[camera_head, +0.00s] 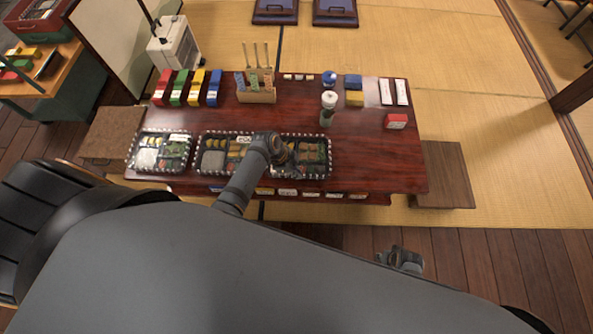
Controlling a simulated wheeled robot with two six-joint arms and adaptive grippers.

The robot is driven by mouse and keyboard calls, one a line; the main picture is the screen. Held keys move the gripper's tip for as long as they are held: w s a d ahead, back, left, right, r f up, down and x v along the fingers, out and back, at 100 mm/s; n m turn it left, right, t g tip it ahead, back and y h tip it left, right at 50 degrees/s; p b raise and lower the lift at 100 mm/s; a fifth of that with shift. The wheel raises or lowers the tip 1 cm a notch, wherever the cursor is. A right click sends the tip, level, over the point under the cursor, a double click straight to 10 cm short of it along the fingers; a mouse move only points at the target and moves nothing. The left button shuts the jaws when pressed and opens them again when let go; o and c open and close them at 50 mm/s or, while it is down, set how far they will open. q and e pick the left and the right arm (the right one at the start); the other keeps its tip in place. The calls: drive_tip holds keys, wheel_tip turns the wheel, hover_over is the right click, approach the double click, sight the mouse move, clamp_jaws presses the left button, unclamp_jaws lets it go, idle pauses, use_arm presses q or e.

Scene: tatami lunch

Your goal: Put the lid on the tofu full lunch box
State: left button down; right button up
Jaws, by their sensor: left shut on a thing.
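Three black lunch boxes with beaded pale rims stand along the table's front: the left one (131,156), the middle one (199,156) and the right one (328,158). Each holds rice, greens or other food pieces; I cannot make out which one has the tofu. My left gripper (282,153) reaches in over the gap between the middle and right boxes, above the right box's left end. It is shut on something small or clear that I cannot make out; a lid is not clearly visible. My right gripper (405,262) is in front of the table, its jaws unclear.
A dark red table (370,160) carries the boxes. Behind them stand coloured blocks (187,88), a wooden holder with sticks (257,93) and a white-topped bottle (328,107). The table's right front is clear.

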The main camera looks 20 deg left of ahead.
use_arm(q)
drive_tip(key=c, duration=1.4)
unclamp_jaws()
drive_tip(key=o, duration=0.5)
drive_tip(key=shift+o, duration=0.2)
